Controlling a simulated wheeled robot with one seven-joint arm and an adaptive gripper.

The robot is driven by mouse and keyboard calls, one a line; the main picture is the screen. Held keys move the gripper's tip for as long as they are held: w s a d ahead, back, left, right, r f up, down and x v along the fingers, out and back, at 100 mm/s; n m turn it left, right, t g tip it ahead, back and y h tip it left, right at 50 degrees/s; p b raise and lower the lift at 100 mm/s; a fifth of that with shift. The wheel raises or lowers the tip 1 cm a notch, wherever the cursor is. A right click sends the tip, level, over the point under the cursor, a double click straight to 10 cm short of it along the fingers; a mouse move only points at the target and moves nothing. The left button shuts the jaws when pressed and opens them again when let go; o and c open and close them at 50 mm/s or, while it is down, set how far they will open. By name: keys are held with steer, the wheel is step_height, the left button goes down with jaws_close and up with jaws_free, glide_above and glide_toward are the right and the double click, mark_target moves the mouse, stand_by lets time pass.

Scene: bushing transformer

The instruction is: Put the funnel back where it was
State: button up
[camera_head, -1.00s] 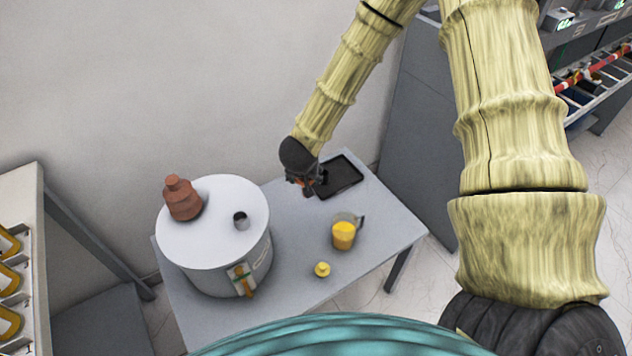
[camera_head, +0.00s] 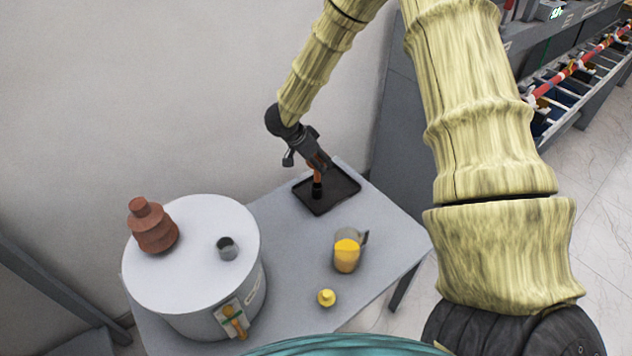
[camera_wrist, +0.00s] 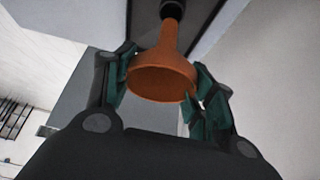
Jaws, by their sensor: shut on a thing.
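My gripper (camera_head: 320,163) is over the black tray (camera_head: 343,188) at the table's far right. It is shut on the orange funnel (camera_head: 317,174), which is mostly hidden by the fingers in the head view. In the wrist view the funnel (camera_wrist: 163,72) sits between the green-padded fingers (camera_wrist: 162,88), its wide mouth toward me and its narrow stem pointing away. A small black piece (camera_wrist: 172,9) shows at the stem's far end, above the tray; I cannot tell whether the stem touches it.
A white cylinder tank (camera_head: 185,282) with a brown ribbed bushing (camera_head: 152,228) and a grey opening (camera_head: 227,248) stands on the left of the grey table (camera_head: 285,275). A beaker of yellow liquid (camera_head: 347,256) and a small yellow cap (camera_head: 326,297) stand in front of the tray.

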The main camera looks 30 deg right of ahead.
mark_target(317, 175)
steer(key=shift+f, duration=3.45)
steer(key=o, duration=0.9)
steer(key=v, duration=1.2)
steer(key=shift+r, duration=0.1)
